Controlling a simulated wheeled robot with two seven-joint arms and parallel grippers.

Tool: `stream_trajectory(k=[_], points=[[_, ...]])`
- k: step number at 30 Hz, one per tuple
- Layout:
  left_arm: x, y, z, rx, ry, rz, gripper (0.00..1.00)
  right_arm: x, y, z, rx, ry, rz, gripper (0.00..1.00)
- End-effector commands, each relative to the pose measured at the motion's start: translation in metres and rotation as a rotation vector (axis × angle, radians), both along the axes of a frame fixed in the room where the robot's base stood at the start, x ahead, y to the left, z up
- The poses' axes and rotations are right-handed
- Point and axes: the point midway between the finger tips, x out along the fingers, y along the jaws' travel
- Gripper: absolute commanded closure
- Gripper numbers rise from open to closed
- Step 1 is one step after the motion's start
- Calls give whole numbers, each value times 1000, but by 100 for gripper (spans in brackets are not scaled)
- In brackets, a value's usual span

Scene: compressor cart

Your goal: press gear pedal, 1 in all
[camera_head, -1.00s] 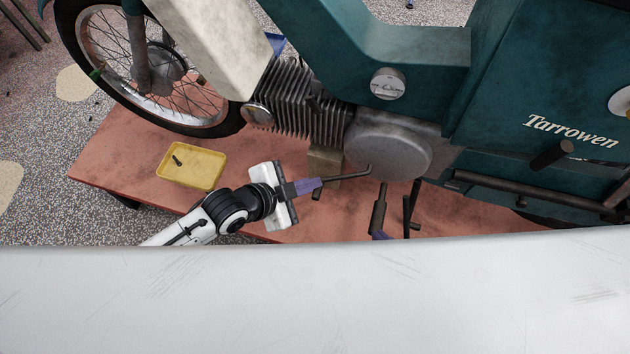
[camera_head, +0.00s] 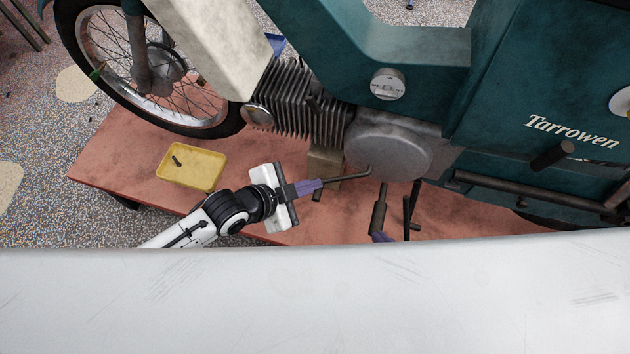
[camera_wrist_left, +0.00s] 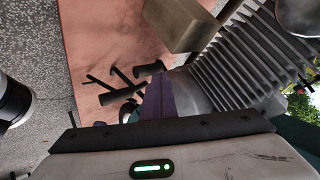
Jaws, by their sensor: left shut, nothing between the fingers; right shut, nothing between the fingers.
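The gear pedal (camera_head: 347,177) is a thin dark lever at the lower front of the round engine cover (camera_head: 388,150). My left gripper (camera_head: 318,184) is shut and empty, its purple fingertips at the lever's left end; I cannot tell whether they touch. In the left wrist view the shut purple fingers (camera_wrist_left: 158,98) point toward dark rods and the finned engine. A purple tip of my right gripper (camera_head: 380,236) shows below a dark peg (camera_head: 379,208); the rest is hidden behind the pale foreground surface.
The teal motorbike (camera_head: 420,60) stands over a reddish platform (camera_head: 130,160). A yellow tray (camera_head: 205,163) with a small dark piece lies left of my left gripper. Other dark pegs and a long bar (camera_head: 530,188) stick out at the right. A block (camera_head: 323,163) sits under the engine.

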Motion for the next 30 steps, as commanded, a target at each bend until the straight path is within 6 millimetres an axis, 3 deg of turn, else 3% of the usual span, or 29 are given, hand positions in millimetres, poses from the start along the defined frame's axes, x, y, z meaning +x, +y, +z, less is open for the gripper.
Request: stream_trajectory(k=[17, 30], points=[[1, 7, 33, 4, 3, 0, 100, 0, 0, 35, 0, 0, 0, 100], [2, 8, 36, 2, 1, 0, 100, -2, 0, 37, 1, 3, -1, 100]])
